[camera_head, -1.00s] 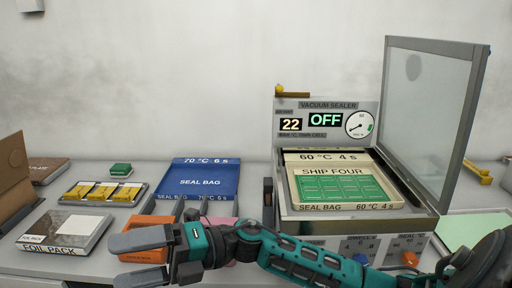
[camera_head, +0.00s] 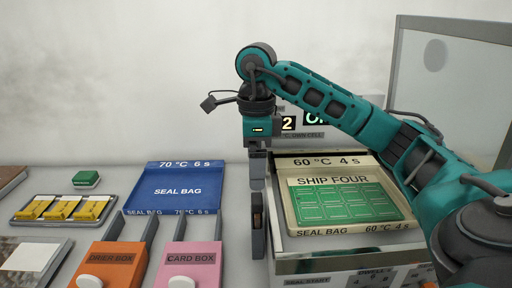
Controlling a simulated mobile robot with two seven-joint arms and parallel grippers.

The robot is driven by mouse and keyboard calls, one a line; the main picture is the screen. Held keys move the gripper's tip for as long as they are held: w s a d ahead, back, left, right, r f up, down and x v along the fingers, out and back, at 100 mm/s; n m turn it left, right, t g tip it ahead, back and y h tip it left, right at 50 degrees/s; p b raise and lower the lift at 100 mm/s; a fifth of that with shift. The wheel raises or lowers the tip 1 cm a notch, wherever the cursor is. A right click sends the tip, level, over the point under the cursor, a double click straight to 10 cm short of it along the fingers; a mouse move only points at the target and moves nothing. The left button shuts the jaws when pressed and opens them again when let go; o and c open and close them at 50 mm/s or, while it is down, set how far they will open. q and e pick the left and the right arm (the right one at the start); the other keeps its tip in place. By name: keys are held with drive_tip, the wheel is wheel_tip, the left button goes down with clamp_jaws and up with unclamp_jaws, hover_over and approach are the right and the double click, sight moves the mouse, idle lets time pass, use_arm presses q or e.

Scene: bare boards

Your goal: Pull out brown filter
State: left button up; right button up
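My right arm reaches in from the right across the front panel of the vacuum sealer (camera_head: 345,238). My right gripper (camera_head: 257,183) points down at the panel's left side, above a dark upright part with a brown face (camera_head: 257,212) on the sealer's left edge. Only one grey finger shows clearly, so its opening cannot be judged. No part is clearly identifiable as the brown filter. The thin brown bar with a yellow knob seen earlier on top of the panel is now hidden behind my arm. My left gripper is not in view.
A blue seal bag tray (camera_head: 175,188), a yellow-item tray (camera_head: 60,208), a green block (camera_head: 86,179), and orange (camera_head: 110,262) and pink (camera_head: 187,262) boxes stand left.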

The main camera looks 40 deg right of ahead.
sight(257, 198)
drive_tip(key=shift+w+d, duration=0.1)
drive_tip(key=shift+d, duration=0.2)
wheel_tip(257, 198, down, 11)
drive_tip(key=shift+a+r+b, duration=0.1)
drive_tip(key=shift+b, duration=0.85)
drive_tip(key=shift+f, duration=0.85)
drive_tip(key=c, duration=1.1)
drive_tip(key=shift+r+p, duration=0.4)
drive_tip(key=shift+r, duration=0.25)
drive_tip(key=shift+c, duration=0.2)
